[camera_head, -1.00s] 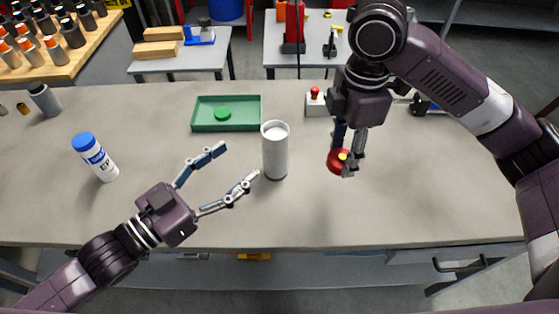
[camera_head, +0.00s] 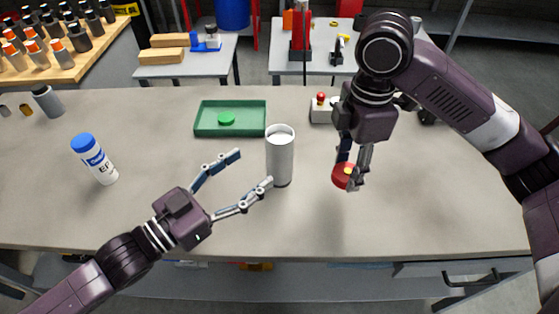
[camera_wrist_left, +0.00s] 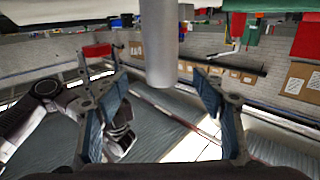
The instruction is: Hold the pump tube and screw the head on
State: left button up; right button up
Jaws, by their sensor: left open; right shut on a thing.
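The pump tube, a light grey upright cylinder (camera_head: 280,158), stands on the bench. My left gripper (camera_head: 253,168) is open, its fingers pointing at the tube from the left. Its nearer fingertip overlaps the tube's lower left edge in the head view; whether it touches, I cannot tell. In the left wrist view the tube (camera_wrist_left: 159,45) is seen between and beyond the open fingers (camera_wrist_left: 159,84). My right gripper (camera_head: 354,176) points down, shut on the red pump head (camera_head: 341,175) with a yellow spot, to the right of the tube. The head also shows in the wrist view (camera_wrist_left: 97,51).
A green tray (camera_head: 205,128) with a green disc (camera_head: 226,119) lies behind the tube. A box with a red button (camera_head: 320,112) stands behind right. A white bottle with a blue cap (camera_head: 98,164) stands at left. The bench (camera_head: 440,210) is clear at right.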

aim_at(269, 154)
pick_arm(q)
jog(key=shift+p+x, duration=0.3)
jog(key=shift+x, duration=2.05)
pick_arm(e)
jog(key=shift+r, duration=0.4)
pick_arm(q)
jog(key=shift+w+d+r, duration=0.1)
jog(key=shift+w+d, duration=0.25)
jog(key=shift+w, duration=0.1)
pick_arm(e)
jog(key=shift+r, duration=0.25)
pick_arm(q)
jog(key=p+x, duration=0.1)
jog(key=x, duration=0.3)
pick_arm(e)
jog(key=shift+r, duration=0.35)
pick_arm(q)
jog(key=shift+a, duration=0.1)
jog(key=shift+c, duration=0.7)
grip_shut()
